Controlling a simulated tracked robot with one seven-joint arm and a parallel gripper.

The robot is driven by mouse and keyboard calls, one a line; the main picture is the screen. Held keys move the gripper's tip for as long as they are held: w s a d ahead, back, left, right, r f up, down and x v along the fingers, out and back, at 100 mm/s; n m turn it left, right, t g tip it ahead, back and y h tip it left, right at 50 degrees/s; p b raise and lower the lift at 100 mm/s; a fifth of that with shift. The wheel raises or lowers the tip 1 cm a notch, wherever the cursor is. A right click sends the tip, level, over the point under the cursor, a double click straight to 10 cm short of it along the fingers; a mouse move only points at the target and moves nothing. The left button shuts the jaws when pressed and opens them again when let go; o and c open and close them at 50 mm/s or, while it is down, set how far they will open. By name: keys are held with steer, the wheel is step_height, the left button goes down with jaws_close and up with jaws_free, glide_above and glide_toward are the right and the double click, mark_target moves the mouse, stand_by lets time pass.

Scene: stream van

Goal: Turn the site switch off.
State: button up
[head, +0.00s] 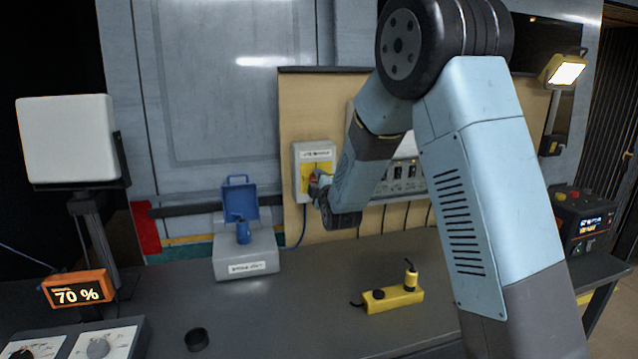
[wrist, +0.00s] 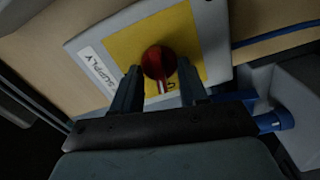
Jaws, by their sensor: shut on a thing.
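The site switch is a light grey wall box (head: 299,172) with a yellow face and a small red knob (head: 313,179), on a tan board. In the wrist view the red knob (wrist: 156,60) sits on the yellow face (wrist: 126,50) of the box. A white pointer line runs from the knob toward the gripper side, near a small dark mark. My gripper (wrist: 160,78) has one finger on each side of the knob and is shut on it. In the head view my gripper (head: 319,186) partly hides the knob.
A yellow power strip (head: 393,298) lies to the right. A socket panel (head: 405,175) is behind my arm. A 70 % display (head: 77,290) stands left.

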steer(key=shift+a+f+n, duration=0.1)
steer(key=shift+f+n, duration=0.1)
steer(key=shift+n, duration=0.9)
steer(key=shift+s+f, duration=0.1)
steer(key=o, duration=0.8)
steer(key=shift+c, duration=0.2)
steer(key=shift+o, duration=1.2)
steer(key=v, duration=1.3)
steer(key=shift+s, duration=0.3)
